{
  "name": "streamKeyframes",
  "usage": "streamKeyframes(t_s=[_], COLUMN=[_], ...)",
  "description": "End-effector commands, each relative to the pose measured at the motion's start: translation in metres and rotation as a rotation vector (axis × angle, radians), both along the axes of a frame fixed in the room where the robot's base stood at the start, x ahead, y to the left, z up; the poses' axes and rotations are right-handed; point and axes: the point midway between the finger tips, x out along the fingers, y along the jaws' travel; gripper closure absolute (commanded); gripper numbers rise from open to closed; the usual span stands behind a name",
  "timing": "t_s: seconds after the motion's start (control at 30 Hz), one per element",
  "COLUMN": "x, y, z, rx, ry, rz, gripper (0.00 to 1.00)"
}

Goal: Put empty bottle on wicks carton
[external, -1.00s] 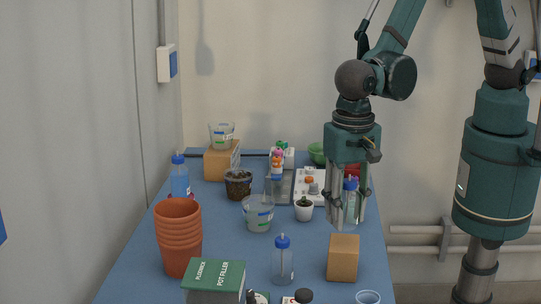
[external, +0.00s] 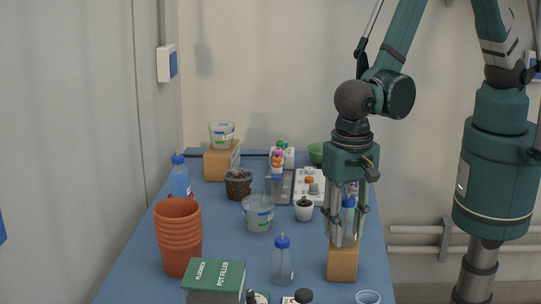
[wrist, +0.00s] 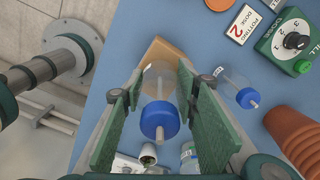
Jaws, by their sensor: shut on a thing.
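My gripper (external: 344,236) is shut on a clear bottle (external: 347,222) with a blue cap and thin spout; it looks empty and upright. In the wrist view the bottle's blue cap (wrist: 160,120) shows between the two green fingers. A plain brown carton (external: 343,263) stands directly below at the table's front right, and its top also shows in the wrist view (wrist: 160,50). The bottle's base is at or just above the carton top; I cannot tell if they touch. No lettering on this carton is readable. Another brown carton (external: 217,165) at the back left carries a clear cup.
A second clear blue-capped bottle (external: 283,264) stands left of the near carton.

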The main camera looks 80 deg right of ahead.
Motion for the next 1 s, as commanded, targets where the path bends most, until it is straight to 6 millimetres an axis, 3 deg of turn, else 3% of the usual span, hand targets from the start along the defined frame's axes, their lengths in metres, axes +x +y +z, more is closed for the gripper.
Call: streamKeyframes(t_s=[0.07, 0.1, 0.2, 0.73, 1.0], x=[0.0, 0.0, 0.0, 0.0, 0.0], y=[0.0, 0.0, 0.0, 0.0, 0.0], z=[-0.003, -0.002, -0.002, 0.002, 0.021], rx=[0.0, 0.0, 0.0, 0.0, 0.0], ry=[0.0, 0.0, 0.0, 0.0, 0.0], rz=[0.0, 0.0, 0.0, 0.0, 0.0], gripper=[0.79, 0.66, 0.55, 0.55, 0.55])
